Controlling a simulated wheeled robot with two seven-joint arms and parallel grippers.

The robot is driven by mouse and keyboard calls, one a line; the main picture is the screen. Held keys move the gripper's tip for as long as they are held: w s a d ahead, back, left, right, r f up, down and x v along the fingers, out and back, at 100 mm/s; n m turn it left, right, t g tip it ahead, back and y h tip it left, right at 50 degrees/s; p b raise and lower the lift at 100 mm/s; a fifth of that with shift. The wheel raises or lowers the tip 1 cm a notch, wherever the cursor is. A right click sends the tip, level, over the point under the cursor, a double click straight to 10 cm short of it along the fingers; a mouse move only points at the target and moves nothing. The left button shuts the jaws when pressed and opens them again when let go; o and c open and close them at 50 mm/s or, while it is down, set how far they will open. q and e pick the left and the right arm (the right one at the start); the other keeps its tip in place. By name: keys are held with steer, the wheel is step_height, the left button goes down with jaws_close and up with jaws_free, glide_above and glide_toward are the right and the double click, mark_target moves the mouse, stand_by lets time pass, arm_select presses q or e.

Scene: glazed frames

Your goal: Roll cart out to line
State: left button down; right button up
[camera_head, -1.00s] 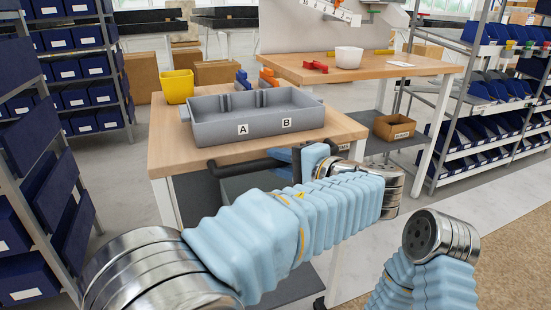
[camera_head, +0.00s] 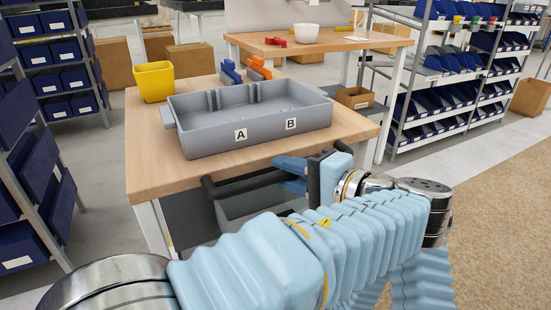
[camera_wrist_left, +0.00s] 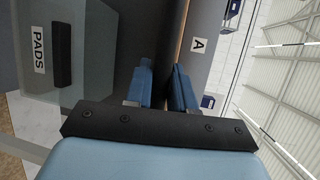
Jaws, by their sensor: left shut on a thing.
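The cart has a wooden top (camera_head: 350,130), pale legs and a dark handle bar (camera_head: 240,183) along its near side. My left gripper (camera_head: 290,175) is shut on this handle bar, below the front edge of the top. In the left wrist view, the blue fingers (camera_wrist_left: 163,88) stand on both sides of the dark bar (camera_wrist_left: 170,45). On the cart sits a grey two-compartment tray (camera_head: 190,142) labelled A and B. My left arm hides much of the cart's lower part. My right arm shows partly at the bottom right, with its gripper out of sight.
A yellow bin (camera_head: 154,83) and blue and orange clamp-like pieces (camera_head: 258,70) stand on the cart top. A workbench (camera_head: 330,47) is behind. Shelves of blue bins stand left (camera_head: 62,80) and right (camera_head: 430,105). The brown floor (camera_head: 500,190) at right is clear.

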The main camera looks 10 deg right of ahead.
arm_select(q)
steer(key=s, duration=0.1)
steer(key=s+d, duration=0.1)
steer(key=s, duration=0.2)
steer(key=shift+s+d+f, duration=0.2)
steer(key=shift+s+d, duration=0.05)
steer(key=c, duration=1.1)
jaws_free()
steer(key=shift+s+d+r, duration=0.1)
steer(key=shift+s, duration=0.05)
steer(key=shift+o, duration=0.2)
steer(key=p+v, duration=0.6)
steer(key=v, duration=0.7)
steer(key=shift+s+d+p, duration=0.2)
steer(key=shift+p, duration=0.2)
